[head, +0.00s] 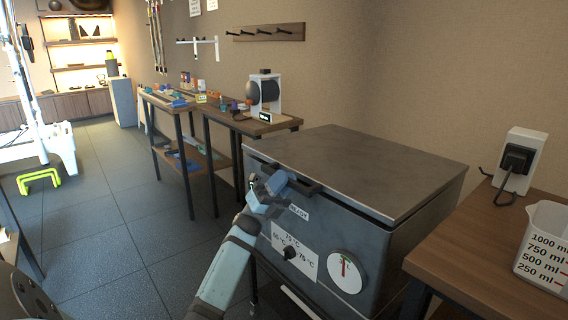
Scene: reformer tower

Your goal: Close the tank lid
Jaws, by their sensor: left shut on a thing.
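The grey metal tank (395,250) stands at centre right against the wall. Its flat lid (365,165) lies level over the top, and no clear gap shows between lid and tank. A dark handle (302,184) runs along the lid's front edge. My left gripper (270,183) is at the left part of this handle and is shut on it; the fingers partly hide the handle. The tank front carries a temperature knob (290,253) and a round dial (345,271). My right gripper is not in view.
A wooden table (490,235) with a measuring jug (545,250) and a white device (518,160) stands close at the right. Workbenches (225,115) with small items stand behind the tank at left. The tiled floor (110,220) at left is mostly open.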

